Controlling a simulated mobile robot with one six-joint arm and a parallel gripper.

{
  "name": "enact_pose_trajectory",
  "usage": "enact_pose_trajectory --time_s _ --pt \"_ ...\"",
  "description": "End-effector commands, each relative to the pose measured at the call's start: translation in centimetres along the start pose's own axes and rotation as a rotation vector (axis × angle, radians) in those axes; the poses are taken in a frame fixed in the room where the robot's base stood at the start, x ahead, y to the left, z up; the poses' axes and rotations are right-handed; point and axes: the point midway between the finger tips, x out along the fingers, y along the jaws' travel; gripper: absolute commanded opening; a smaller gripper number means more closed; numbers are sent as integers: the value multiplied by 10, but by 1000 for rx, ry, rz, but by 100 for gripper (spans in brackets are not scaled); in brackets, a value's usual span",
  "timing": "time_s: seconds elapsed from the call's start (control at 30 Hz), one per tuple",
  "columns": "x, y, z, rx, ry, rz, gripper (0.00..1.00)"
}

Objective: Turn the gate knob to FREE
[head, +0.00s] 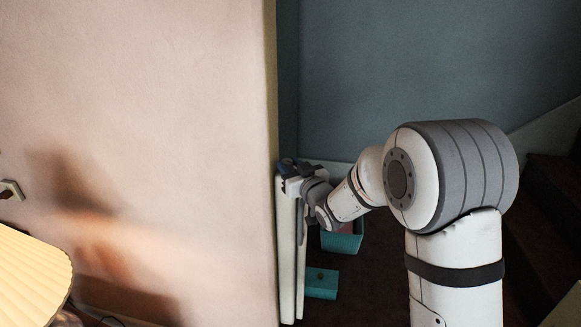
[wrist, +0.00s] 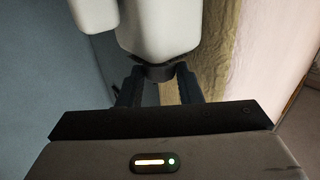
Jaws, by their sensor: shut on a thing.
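The white gate (head: 288,250) stands upright beside the end of the pale wall in the head view. My gripper (head: 288,168) is at its top. In the wrist view, a white rounded part of the gate (wrist: 160,30) fills the top middle. A small dark grey knob (wrist: 158,72) sits at the end of it. The two dark fingers of my gripper (wrist: 159,86) are on either side of the knob and shut on it. No FREE mark or other lettering can be read, so the knob's setting cannot be told.
The pale wall (head: 140,120) is close on the left of the gate. Teal bins (head: 342,242) stand on the dark floor behind the gate. Dark stairs (head: 550,210) are at the right. A lampshade (head: 30,280) is at the lower left.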

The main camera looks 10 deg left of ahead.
Motion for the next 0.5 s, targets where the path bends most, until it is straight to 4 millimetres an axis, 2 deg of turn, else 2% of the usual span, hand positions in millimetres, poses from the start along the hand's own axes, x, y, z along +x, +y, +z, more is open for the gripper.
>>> enact_pose_trajectory --time_s 0.27,0.5 --pt "0 3 2 -1 1 -67 9" --pt "1 8 1 -1 -1 -215 9"
